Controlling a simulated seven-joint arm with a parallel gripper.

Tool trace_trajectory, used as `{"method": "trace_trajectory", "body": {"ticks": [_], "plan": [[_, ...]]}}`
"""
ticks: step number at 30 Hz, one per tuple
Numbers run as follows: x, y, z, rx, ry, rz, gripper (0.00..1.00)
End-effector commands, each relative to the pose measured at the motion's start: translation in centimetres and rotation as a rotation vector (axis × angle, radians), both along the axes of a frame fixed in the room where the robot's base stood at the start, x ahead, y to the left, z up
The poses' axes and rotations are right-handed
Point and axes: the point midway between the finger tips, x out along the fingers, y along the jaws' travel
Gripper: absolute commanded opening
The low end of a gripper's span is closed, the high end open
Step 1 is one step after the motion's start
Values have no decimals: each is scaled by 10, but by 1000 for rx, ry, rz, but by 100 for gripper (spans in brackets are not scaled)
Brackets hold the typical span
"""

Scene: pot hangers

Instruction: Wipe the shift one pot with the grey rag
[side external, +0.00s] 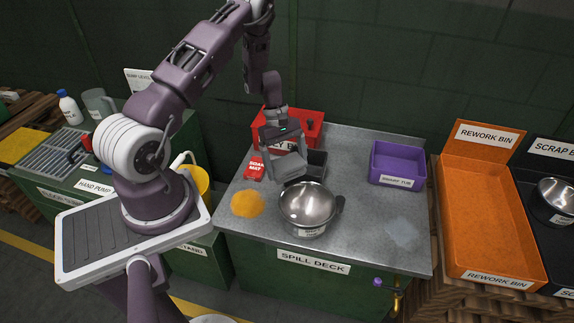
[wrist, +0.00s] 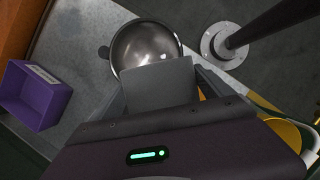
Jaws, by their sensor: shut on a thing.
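A steel pot (side external: 308,207) with a dark handle and a white label stands upright on the grey spill deck (side external: 350,225). It also shows in the wrist view (wrist: 147,43); its label is too small to read. My gripper (side external: 286,158) is shut on the grey rag (side external: 289,172), a flat grey piece hanging between the fingers. The rag is behind the pot and above the deck in the side view. In the wrist view the rag (wrist: 163,84) overlaps the pot's near rim. I cannot tell whether they touch.
An orange patch (side external: 248,204) and a pale patch (side external: 403,233) lie on the deck. A red bin (side external: 312,126), black box (side external: 317,162), red soak mat (side external: 254,168) and purple tub (side external: 398,166) surround the clear middle. An orange rework bin (side external: 447,220) stands right.

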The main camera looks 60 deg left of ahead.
Motion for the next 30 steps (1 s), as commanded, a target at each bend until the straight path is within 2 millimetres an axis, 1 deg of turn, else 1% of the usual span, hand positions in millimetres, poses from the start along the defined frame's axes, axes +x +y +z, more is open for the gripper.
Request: {"method": "trace_trajectory", "body": {"ticks": [9,16,19,30], "plan": [[1,0,33,0,-2,0,31],[0,0,55,1,-2,-1,31],[0,0,58,1,-1,-1,31],[0,0,58,0,0,0,31]]}}
